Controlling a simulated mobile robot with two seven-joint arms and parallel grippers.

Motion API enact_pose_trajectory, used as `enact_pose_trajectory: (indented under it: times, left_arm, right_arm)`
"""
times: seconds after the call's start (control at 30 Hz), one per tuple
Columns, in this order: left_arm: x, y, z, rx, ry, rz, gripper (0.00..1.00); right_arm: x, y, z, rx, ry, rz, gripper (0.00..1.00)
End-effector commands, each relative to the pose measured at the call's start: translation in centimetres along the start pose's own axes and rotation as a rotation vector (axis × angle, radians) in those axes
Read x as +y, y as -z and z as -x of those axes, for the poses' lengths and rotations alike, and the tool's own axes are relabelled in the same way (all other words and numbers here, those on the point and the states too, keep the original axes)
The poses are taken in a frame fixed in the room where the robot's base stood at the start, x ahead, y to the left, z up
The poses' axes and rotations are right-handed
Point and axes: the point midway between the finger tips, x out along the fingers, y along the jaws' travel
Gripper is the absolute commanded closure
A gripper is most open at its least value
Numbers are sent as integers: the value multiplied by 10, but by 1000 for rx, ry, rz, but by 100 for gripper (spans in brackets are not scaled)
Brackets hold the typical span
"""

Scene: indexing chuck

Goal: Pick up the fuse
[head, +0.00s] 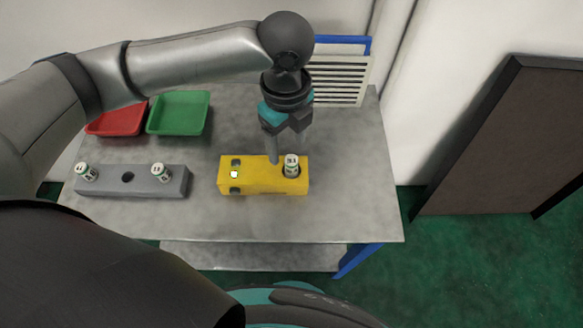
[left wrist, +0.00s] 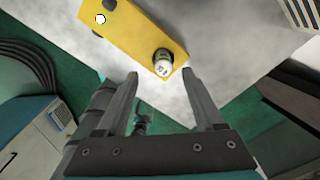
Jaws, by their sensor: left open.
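A white cylindrical fuse with dark markings (head: 291,165) stands upright in the right-hand hole of the yellow block (head: 262,172). It also shows in the left wrist view (left wrist: 163,64), near one end of the yellow block (left wrist: 140,32). My left gripper (head: 275,150) is above the yellow block, just left of the fuse in the head view. In the left wrist view its two fingers (left wrist: 160,82) are apart, with nothing between the tips; the fuse lies beyond them. Two similar fuses stand in the grey block: one at its left end (head: 86,172), one at its right (head: 161,172). My right gripper is not seen.
The grey block (head: 143,181) has an empty middle hole. A red tray (head: 117,120) and a green tray (head: 179,113) sit at the back left of the metal table (head: 350,205). A slatted rack (head: 340,80) stands behind. The table's right side is clear.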

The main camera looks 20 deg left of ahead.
Motion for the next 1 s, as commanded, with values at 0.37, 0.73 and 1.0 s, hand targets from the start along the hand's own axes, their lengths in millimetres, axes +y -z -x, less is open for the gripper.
enact_pose_trajectory:
  times: [0.37, 0.73, 1.0]
  left_arm:
    - [-2, 3, -29, 1, -1, -1, 31]
    - [-4, 6, -68, -1, 1, -1, 31]
    - [-4, 6, -67, -1, 2, -1, 46]
  right_arm:
    - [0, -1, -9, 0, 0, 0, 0]
    - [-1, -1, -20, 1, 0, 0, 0]
    - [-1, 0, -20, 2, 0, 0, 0]
